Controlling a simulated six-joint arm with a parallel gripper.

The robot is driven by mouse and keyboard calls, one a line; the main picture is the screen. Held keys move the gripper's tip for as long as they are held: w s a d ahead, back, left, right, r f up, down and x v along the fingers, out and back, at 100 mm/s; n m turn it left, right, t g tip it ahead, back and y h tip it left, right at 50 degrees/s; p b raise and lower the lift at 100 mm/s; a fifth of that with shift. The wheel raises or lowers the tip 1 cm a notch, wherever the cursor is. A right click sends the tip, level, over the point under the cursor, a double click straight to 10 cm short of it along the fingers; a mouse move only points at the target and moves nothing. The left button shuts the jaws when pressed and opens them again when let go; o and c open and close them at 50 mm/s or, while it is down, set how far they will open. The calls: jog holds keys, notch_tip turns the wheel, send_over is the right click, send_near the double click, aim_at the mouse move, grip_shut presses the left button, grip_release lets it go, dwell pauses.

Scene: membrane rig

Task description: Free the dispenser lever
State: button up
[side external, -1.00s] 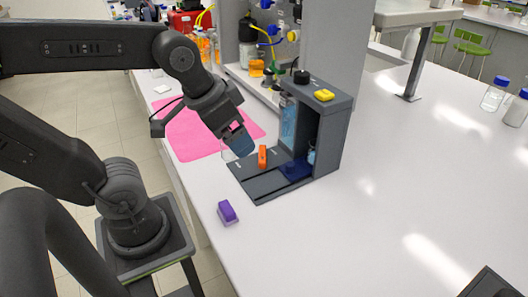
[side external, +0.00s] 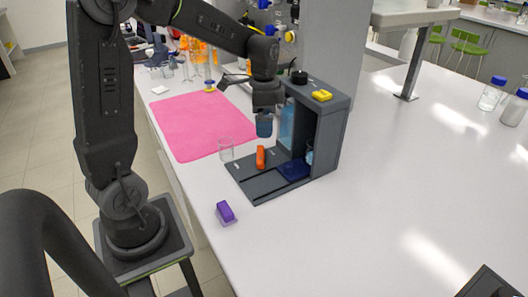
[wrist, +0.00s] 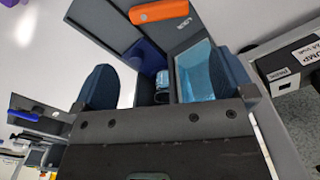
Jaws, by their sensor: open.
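The dispenser is a dark grey stand (side external: 332,128) with a flat base and a tall housing. An orange lever-like piece (side external: 260,157) sits on its base; the wrist view shows an orange piece (wrist: 158,11) beside lettering, partly cut off by the top edge. A light blue clear column (side external: 287,125) stands in the housing. My gripper (side external: 264,126) points down above the base, left of the housing, apart from the orange piece. In the wrist view my gripper (wrist: 168,85) is open, with blue fingers spread and nothing held; the blue column (wrist: 196,72) shows between them.
A yellow block (side external: 322,95) and a black knob (side external: 299,77) top the housing. A clear beaker (side external: 226,151) stands left of the base, by a pink mat (side external: 200,125). A purple block (side external: 225,212) lies in front.

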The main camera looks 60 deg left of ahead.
aim_at(260, 153)
notch_tip(260, 153, down, 11)
jog(key=shift+r, duration=0.1)
jog(key=shift+c, duration=0.3)
jog(key=c, duration=0.5)
jog(key=shift+c, duration=0.2)
jog(key=shift+n, duration=0.3)
jog(key=n, duration=0.3)
jog(key=s+n, duration=0.1)
jog(key=n, duration=0.1)
jog(key=shift+a+n, duration=0.3)
jog(key=shift+a, duration=0.05)
jog(key=n, duration=0.2)
jog(key=s+n, duration=0.1)
jog(key=n, duration=0.2)
jog(key=shift+a+n, duration=0.1)
jog(key=shift+n, duration=0.2)
